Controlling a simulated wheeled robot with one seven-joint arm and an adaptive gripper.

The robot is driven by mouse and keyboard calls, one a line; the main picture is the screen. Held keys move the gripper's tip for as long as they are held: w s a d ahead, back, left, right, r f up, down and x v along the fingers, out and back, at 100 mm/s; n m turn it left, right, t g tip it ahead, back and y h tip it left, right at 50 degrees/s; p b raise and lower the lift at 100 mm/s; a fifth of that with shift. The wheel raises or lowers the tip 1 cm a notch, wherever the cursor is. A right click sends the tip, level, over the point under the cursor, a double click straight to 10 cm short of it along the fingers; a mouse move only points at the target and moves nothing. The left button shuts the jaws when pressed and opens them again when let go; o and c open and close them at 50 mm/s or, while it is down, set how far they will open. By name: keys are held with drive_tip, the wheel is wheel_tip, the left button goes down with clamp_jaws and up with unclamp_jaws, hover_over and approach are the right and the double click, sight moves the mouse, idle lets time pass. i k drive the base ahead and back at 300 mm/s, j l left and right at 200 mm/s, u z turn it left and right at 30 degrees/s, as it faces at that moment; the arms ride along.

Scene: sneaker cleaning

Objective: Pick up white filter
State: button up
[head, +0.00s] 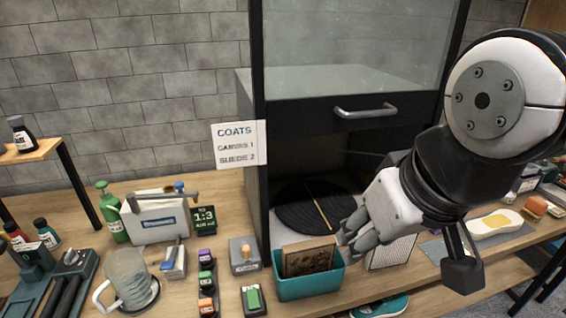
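A white panel with a fine lined face (392,254), which looks like the white filter, stands upright just right of a teal bin. My gripper and its fingers cover part of its upper left. My gripper (350,238) points down and left, over the right edge of the teal bin, in front of the booth opening. Its fingers overlap the panel's upper left in the picture; I cannot tell whether they touch it. The gap between the fingers is not clear. A brown dirty filter panel (309,260) stands in the teal bin (310,288).
A dark booth with a glass front and handle (365,111) stands behind, with a round black turntable (314,208) inside. A glass mug (130,285), small coloured blocks (206,281) and a green bottle (112,215) crowd the left. A white sole-shaped piece (492,224) lies right.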

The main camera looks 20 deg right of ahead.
sight(398, 254)
drive_tip(key=k+l, duration=0.1)
drive_tip(key=l, duration=1.35)
drive_tip(key=k+l, duration=0.15)
drive_tip(key=l, duration=0.6)
